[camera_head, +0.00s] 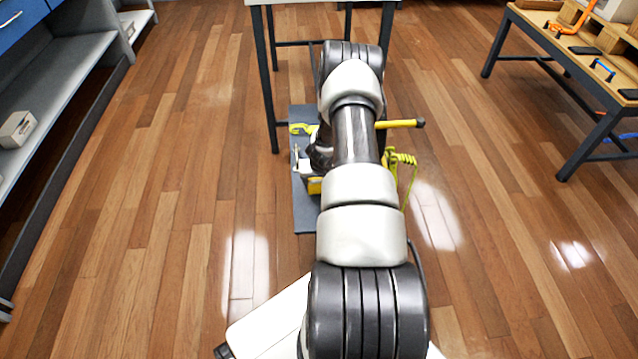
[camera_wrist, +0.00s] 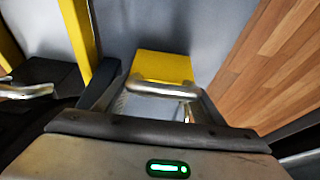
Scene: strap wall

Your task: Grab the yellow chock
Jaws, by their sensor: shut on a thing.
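The yellow chock (camera_wrist: 165,65) is in the middle of the wrist view, just beyond my gripper, with a bent metal handle across its near side. My gripper (camera_wrist: 160,92) has its fingers on either side of the handle and is shut on the chock. Part of the chock is hidden by the handle and gripper. In the head view, a small yellow part that looks like the chock (camera_head: 315,186) shows low beside my arm, over a grey mat (camera_head: 305,220). My arm hides most of that spot.
A yellow bar (camera_head: 402,123) and a yellow-green rope (camera_head: 402,159) are right of my arm. A yellow-green piece (camera_head: 301,128) lies on the left. A white-topped table (camera_head: 260,2) stands over the mat's far end. Wooden floor is clear on both sides.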

